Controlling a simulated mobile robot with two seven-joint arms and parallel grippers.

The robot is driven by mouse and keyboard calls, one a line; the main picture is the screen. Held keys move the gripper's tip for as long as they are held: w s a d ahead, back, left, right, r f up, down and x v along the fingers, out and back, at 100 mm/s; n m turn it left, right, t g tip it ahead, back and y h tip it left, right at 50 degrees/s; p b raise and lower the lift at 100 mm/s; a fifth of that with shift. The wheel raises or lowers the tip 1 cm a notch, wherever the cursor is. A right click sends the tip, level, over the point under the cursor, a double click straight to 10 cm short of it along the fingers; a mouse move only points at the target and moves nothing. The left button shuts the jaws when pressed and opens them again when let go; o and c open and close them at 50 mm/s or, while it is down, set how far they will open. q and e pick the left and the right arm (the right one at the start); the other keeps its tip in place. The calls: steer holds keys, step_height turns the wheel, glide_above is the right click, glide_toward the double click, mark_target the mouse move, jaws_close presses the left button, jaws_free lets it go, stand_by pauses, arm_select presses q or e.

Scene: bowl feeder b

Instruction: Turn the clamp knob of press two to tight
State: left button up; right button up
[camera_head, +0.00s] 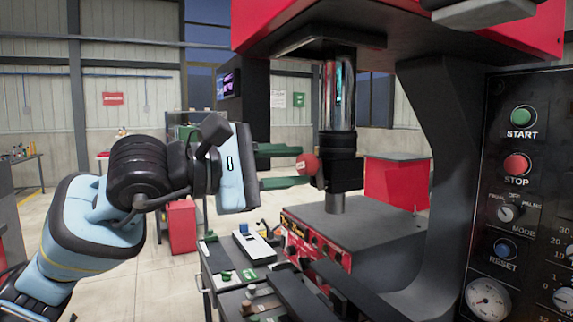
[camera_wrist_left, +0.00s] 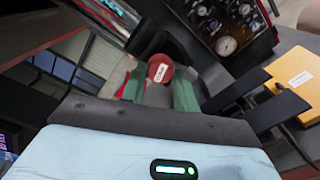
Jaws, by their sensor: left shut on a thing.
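The red round clamp knob (camera_head: 306,165) sits on the left side of the black cylinder (camera_head: 342,155) below the press's chrome ram (camera_head: 337,95). My left gripper (camera_head: 301,167) reaches in from the left, its two green fingers shut on the knob, one above and one below it. In the left wrist view the knob (camera_wrist_left: 160,69) shows between the fingertips, its face carrying a small white label with markings too small to read. I cannot tell the knob's turn position. My right gripper is not in view.
The press's dark frame (camera_head: 452,150) stands close on the right, with a control panel (camera_head: 520,100) of buttons and gauges. A grey press table (camera_head: 350,225) lies below the ram. A cart with small parts (camera_head: 240,265) stands at lower middle.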

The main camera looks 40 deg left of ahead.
arm_select(q)
steer(key=shift+m, duration=1.7)
steer(key=o, duration=1)
